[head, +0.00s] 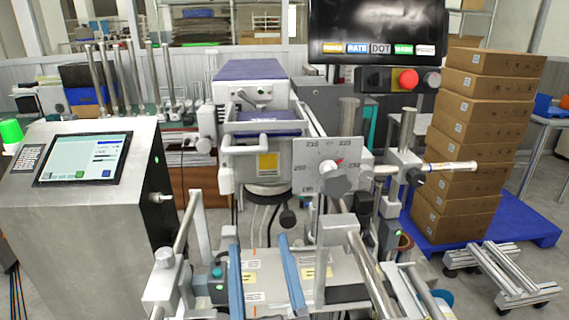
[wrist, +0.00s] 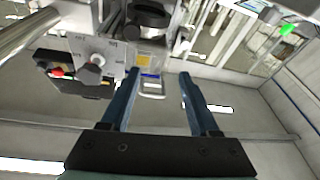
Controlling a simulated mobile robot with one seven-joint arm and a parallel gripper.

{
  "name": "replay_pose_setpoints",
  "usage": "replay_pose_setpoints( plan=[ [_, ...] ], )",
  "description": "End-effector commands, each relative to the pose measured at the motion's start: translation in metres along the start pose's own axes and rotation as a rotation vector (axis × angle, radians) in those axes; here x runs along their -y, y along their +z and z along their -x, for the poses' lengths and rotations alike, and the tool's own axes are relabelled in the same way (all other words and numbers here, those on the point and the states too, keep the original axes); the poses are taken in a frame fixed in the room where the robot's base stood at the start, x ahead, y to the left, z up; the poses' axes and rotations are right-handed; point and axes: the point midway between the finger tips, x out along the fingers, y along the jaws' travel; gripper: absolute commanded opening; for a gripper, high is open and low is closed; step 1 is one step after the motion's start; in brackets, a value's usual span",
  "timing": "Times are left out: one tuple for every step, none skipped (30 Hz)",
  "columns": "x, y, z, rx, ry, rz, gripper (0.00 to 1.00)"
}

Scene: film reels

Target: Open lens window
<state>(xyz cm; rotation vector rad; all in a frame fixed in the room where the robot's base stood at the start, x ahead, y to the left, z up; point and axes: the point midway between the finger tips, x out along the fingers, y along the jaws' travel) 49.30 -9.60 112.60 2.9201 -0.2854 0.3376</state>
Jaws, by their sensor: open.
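A white machine head with a purple top (head: 250,72) stands in the middle of the head view. On its front are a pale bar handle (head: 262,126) and a box with a yellow label (head: 268,162). No part is clearly marked as the lens window, so I cannot tell which it is. My gripper (head: 258,238) is below and in front of this box, its two blue fingers apart and empty. In the wrist view my gripper (wrist: 159,73) is open, with the yellow label (wrist: 145,60) and a pale loop handle (wrist: 153,88) showing between the fingers.
A dial plate with a grey knob (head: 337,182) is right of the head. A black screen (head: 378,32) hangs above, with a red button (head: 407,79) below it. A steel console (head: 92,215) stands left. Stacked cartons (head: 480,130) rest on a blue pallet (head: 525,222) at right.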

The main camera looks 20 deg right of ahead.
Motion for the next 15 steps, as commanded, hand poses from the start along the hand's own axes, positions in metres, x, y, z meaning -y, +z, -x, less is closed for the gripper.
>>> replay_pose_setpoints(
  plan=[
    [-0.009,-0.011,0.001,0.043,0.009,0.005,0.62],
    [-0.012,-0.01,0.004,0.064,0.014,0.01,0.62],
    [-0.016,-0.008,0.007,0.093,0.019,0.015,0.62],
    [-0.019,-0.007,0.011,0.112,0.024,0.019,0.62],
    [-0.022,-0.006,0.014,0.13,0.028,0.022,0.62],
    [-0.026,-0.004,0.018,0.154,0.034,0.025,0.62],
    [-0.028,-0.003,0.022,0.172,0.037,0.028,0.62],
    [-0.03,-0.002,0.025,0.187,0.041,0.031,0.62],
    [-0.032,0.0,0.029,0.204,0.046,0.033,0.62],
    [-0.034,0.001,0.032,0.217,0.049,0.034,0.62],
    [-0.035,0.002,0.035,0.227,0.051,0.035,0.62],
    [-0.036,0.004,0.038,0.24,0.054,0.037,0.62],
    [-0.037,0.005,0.04,0.247,0.056,0.038,0.62],
    [-0.038,0.006,0.041,0.252,0.057,0.038,0.62],
    [-0.038,0.007,0.043,0.257,0.059,0.039,0.62]
  ],
)
